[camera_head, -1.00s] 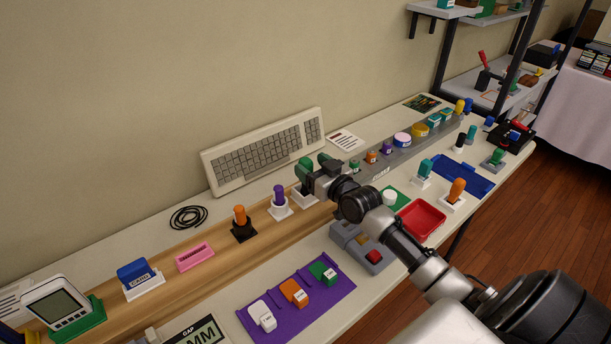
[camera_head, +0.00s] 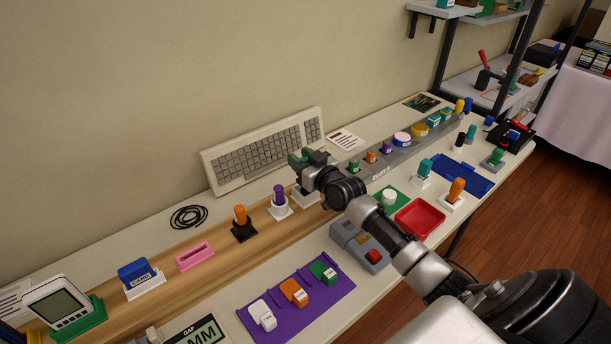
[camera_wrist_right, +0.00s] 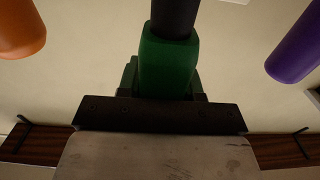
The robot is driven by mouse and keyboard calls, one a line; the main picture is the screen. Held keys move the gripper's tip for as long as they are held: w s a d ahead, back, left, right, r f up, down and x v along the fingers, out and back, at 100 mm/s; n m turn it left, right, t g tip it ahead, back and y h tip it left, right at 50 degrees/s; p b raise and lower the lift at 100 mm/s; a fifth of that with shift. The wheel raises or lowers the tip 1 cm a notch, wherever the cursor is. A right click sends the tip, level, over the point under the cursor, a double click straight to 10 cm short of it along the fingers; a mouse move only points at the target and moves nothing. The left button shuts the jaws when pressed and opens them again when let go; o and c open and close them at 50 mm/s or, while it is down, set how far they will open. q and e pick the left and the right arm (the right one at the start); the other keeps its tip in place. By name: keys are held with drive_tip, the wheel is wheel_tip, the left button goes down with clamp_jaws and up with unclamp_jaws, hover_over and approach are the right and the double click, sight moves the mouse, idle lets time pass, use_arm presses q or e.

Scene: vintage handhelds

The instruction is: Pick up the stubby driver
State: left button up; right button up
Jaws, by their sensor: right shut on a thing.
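My right gripper (camera_head: 303,160) is above the white stand (camera_head: 303,196) in the row on the wooden strip. It is shut on a green-handled driver, the stubby driver by its place in the jaws. In the right wrist view the green handle (camera_wrist_right: 167,62) fills the middle between the jaws, with a dark round part (camera_wrist_right: 173,15) beyond it. In the head view the gripper hides much of the driver, and I cannot tell its clearance from the stand. My left gripper is not in view.
A purple-handled tool (camera_head: 279,196) and an orange-handled tool (camera_head: 240,217) stand close on the left. The keyboard (camera_head: 262,150) leans against the wall behind. A grey control box (camera_head: 358,246), a red tray (camera_head: 420,218) and a purple mat (camera_head: 335,297) lie in front.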

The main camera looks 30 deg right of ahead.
drive_tip(key=r, duration=0.4)
drive_tip(key=shift+s+d+r, duration=0.1)
drive_tip(key=shift+s+r, duration=0.15)
drive_tip(key=shift+r, duration=0.05)
drive_tip(key=s+d+r, duration=0.3)
drive_tip(key=s+r, duration=0.3)
drive_tip(key=s, duration=0.4)
drive_tip(key=shift+s+d+r, duration=0.25)
drive_tip(key=shift+s+d, duration=0.05)
